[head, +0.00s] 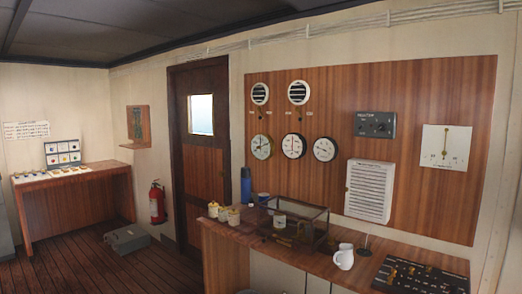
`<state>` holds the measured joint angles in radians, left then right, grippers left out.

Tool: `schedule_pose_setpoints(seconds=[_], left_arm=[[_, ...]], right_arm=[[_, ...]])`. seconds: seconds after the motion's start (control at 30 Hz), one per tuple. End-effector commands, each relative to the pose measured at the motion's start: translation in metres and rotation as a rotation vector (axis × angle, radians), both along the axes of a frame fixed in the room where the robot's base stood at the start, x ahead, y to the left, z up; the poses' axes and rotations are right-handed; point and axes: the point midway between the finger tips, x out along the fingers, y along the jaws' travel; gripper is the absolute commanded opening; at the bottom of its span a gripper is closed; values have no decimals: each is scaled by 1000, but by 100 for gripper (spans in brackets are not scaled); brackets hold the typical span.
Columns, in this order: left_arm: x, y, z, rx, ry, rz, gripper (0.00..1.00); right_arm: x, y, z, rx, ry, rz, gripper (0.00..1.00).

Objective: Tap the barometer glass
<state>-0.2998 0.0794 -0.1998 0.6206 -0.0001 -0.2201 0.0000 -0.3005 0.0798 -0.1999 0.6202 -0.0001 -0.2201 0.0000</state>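Three round white-faced dials hang in a row on the wood wall panel: a left dial (261,147), a middle dial (293,146) and a right dial (325,148). Their markings are too small to read, so I cannot tell which one is the barometer. A square white gauge (446,147) with an upright pointer hangs further right on the same panel. Neither of my grippers shows in the head view.
Below the panel, a wooden counter (228,243) carries a blue flask (246,186), several small jars (223,213), a clear case (318,215), white mugs (344,257) and a black switch panel (421,275). A red extinguisher (157,203) and grey case (127,240) stand left.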

Motion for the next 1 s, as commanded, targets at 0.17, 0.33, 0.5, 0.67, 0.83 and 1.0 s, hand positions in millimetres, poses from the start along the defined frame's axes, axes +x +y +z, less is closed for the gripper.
schedule_pose_setpoints(seconds=[0.17, 0.33, 0.5, 0.67, 0.83, 1.0], left_arm=[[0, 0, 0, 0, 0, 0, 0], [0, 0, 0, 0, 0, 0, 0], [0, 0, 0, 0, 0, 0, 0], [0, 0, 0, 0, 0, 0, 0], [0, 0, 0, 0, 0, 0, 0], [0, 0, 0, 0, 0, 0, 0]], right_arm=[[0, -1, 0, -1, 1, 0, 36], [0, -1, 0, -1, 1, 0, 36], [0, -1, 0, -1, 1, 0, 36], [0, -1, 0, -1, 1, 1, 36], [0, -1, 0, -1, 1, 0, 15], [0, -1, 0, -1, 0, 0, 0]])
